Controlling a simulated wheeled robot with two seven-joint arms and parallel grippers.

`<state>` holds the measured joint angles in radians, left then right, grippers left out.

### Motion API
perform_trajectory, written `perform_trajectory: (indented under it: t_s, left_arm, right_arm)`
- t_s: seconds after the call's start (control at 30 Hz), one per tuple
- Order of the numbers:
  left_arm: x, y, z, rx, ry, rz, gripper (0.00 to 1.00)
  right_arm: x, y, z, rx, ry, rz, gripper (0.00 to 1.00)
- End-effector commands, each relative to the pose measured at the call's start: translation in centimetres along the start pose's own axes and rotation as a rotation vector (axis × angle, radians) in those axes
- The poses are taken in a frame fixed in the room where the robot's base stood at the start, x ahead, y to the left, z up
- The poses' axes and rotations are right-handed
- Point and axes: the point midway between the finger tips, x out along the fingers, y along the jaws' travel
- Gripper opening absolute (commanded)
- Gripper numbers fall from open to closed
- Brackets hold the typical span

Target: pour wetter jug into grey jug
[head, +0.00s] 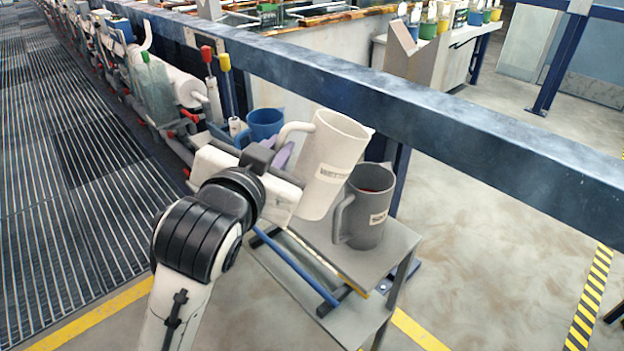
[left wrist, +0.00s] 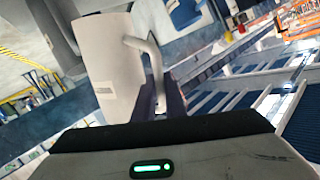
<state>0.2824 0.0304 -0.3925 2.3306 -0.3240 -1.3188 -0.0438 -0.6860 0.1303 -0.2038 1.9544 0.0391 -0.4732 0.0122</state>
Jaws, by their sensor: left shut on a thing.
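The white wetter jug (head: 333,160) is tilted a little to the right in the head view, with its label facing me. My left gripper (head: 285,165) is shut on it at the handle side and holds it up beside the grey jug. The grey jug (head: 370,215) stands upright on a small grey table, just right of and partly behind the white jug, with something reddish visible inside. In the left wrist view the white jug (left wrist: 108,70) fills the upper left, its handle between my fingers (left wrist: 170,100). My right gripper is not in view.
The small grey table (head: 390,262) has a lower shelf. A blue jug (head: 265,123) stands behind my gripper. A long dark blue rail (head: 430,100) runs behind the table. Open floor (head: 500,240) lies to the right.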

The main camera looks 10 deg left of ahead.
Motion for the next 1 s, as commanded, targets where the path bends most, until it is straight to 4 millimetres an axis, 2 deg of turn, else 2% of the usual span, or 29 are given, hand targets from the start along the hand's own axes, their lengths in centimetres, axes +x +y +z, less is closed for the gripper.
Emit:
perform_trajectory:
  t_s: [0.5,1.0]
  left_arm:
    - [-0.1,-0.2,-0.4,-0.051,0.035,-0.001,0.00]
    - [-0.5,-0.7,-2.1,-0.106,0.073,0.000,0.00]
  right_arm:
    - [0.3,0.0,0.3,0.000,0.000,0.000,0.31]
    - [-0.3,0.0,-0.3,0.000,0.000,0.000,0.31]
